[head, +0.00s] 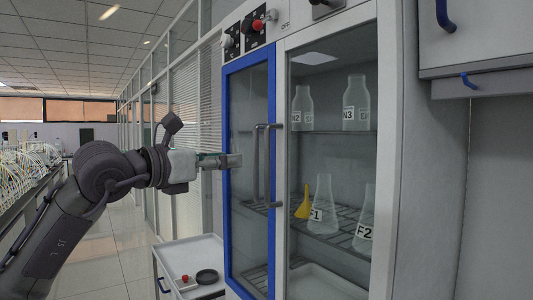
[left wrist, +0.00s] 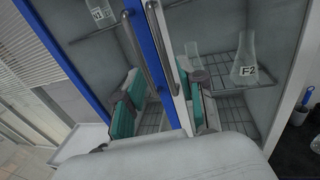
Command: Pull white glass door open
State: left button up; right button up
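The white glass door (head: 281,225) is the right door of a tall cabinet and looks shut. Its grey vertical handle (head: 268,165) stands close beside the handle of the blue-framed door (head: 233,190). Both the white door's handle (left wrist: 165,45) and the blue door's handle (left wrist: 139,45) show in the left wrist view. My left gripper (head: 232,161) points right, in front of the blue door, a little left of the handles. In the left wrist view its teal-padded fingers (left wrist: 165,98) are spread apart, with the handles' ends between them. I cannot tell any contact.
Behind the glass, bottles (head: 356,103) stand on the upper shelf, and flasks (head: 322,203) and a yellow funnel (head: 304,202) on the lower one. A white cart (head: 200,252) with a dark dish stands low at the left. A wall cabinet (head: 478,35) hangs at the upper right.

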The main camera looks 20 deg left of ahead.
aim_at(265, 157)
pick_arm(q)
jog(key=p+x, duration=0.4)
jog(key=x, duration=0.7)
jog(key=shift+w+d+r+p, duration=0.1)
jog(key=shift+d+p, duration=0.1)
jog(key=shift+p, duration=0.15)
jog(key=shift+w+d, duration=0.25)
jog(key=shift+w, duration=0.15)
grip_shut()
